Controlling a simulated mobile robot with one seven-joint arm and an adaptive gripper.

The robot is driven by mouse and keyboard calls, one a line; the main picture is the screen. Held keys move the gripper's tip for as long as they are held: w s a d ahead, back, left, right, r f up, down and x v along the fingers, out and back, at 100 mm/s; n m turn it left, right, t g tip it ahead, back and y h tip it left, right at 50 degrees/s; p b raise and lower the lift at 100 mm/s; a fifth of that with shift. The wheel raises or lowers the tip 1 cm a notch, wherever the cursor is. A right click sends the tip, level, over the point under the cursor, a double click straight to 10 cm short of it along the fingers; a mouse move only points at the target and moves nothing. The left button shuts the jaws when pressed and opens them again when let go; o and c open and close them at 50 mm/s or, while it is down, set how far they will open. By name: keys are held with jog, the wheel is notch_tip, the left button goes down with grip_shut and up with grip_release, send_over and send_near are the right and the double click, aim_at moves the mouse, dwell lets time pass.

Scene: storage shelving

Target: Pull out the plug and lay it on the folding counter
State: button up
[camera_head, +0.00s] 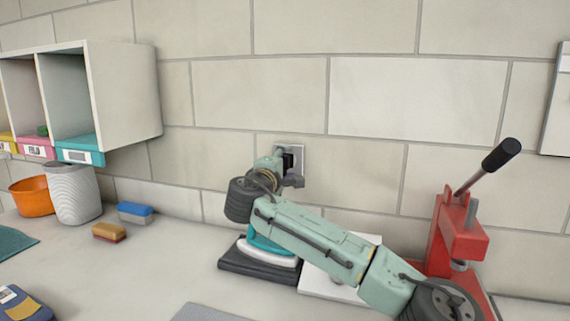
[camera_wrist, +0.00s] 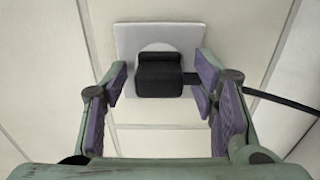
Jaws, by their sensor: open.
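The black plug (camera_wrist: 160,80) sits in a pale wall socket plate (camera_wrist: 130,40), seen close up in the wrist view. Its black cable (camera_wrist: 285,106) runs off to the right, passing by the right finger. My gripper (camera_wrist: 162,76) is open, with one finger on each side of the plug and a visible gap on the left. In the head view the socket plate (camera_head: 299,149) shows on the block wall, with my gripper (camera_head: 287,172) at it, partly hiding the plug. The light counter (camera_head: 155,270) lies below; I cannot tell whether it folds.
A teal iron (camera_head: 270,247) on a dark base stands below my arm. A red lever press (camera_head: 458,240) stands at the right. A grey ribbed bin (camera_head: 73,195), an orange bowl (camera_head: 34,197) and two brushes are at the left, below a wall shelf (camera_head: 127,90). The counter's left middle is clear.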

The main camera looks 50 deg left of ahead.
jog(key=shift+c, duration=0.3)
grip_shut()
dwell(0.4)
jog(key=shift+s, duration=0.1)
jog(key=shift+b+v, duration=1.15)
jog(key=shift+v, duration=1.8)
